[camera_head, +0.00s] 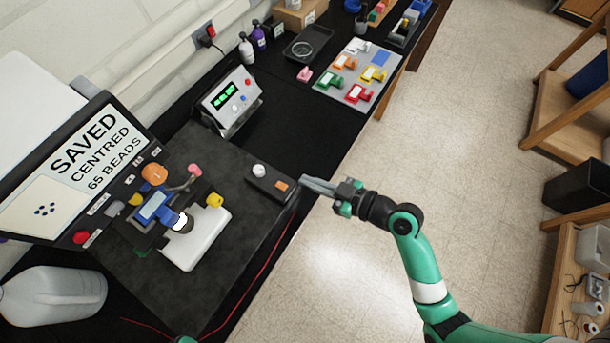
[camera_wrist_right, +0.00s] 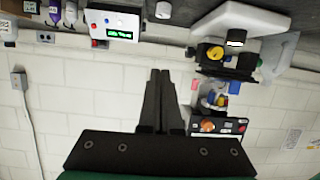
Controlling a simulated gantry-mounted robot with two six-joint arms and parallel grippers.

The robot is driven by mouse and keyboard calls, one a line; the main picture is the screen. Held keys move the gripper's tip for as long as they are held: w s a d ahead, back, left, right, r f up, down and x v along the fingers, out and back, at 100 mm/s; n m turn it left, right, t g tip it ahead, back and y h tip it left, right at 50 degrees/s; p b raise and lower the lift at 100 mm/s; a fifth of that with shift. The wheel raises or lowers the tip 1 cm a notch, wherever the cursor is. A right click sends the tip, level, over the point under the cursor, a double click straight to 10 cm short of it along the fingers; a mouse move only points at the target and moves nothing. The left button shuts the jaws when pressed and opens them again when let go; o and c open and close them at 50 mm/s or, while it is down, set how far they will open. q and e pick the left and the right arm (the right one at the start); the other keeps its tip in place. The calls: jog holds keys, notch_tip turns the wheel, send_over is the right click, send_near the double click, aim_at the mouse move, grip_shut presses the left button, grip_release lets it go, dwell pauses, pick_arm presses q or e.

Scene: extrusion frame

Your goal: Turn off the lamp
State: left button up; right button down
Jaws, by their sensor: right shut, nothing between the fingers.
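The lamp glows as a bright white spot (camera_head: 181,221) on the microscope, above its white base (camera_head: 215,238); the bright spot also shows in the wrist view (camera_wrist_right: 235,38). A small black control box with a white knob (camera_head: 259,170) and an orange rocker switch (camera_head: 281,186) lies on the dark mat to its right. My right gripper (camera_head: 304,184) is shut and empty, its fingertips pointing left close to the box's switch end; I cannot tell if they touch it. Its shut fingers also show in the right wrist view (camera_wrist_right: 160,73). My left gripper is not in view.
A screen (camera_head: 92,140) reads "SAVED CENTRED 65 BEADS". A grey instrument with a green display (camera_head: 232,100) stands behind the box. A white jug (camera_head: 55,293) is at lower left. A red cable (camera_head: 262,270) runs along the bench front. Open floor lies right.

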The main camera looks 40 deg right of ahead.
jog(key=shift+m+h, duration=0.3)
jog(key=shift+m, duration=0.1)
jog(key=f, duration=0.1)
jog(key=s+f, duration=0.2)
jog(key=f, duration=0.1)
jog(key=shift+d+f+b, duration=0.1)
jog(key=shift+d+b, duration=0.15)
jog(key=shift+b, duration=0.1)
jog(key=b, duration=0.2)
send_over(290, 192)
notch_tip(290, 192, down, 4)
jog(key=shift+w+r, duration=0.15)
jog(key=shift+r, duration=0.1)
notch_tip(290, 192, down, 4)
jog(key=shift+f+b, duration=0.1)
jog(key=shift+b, duration=0.3)
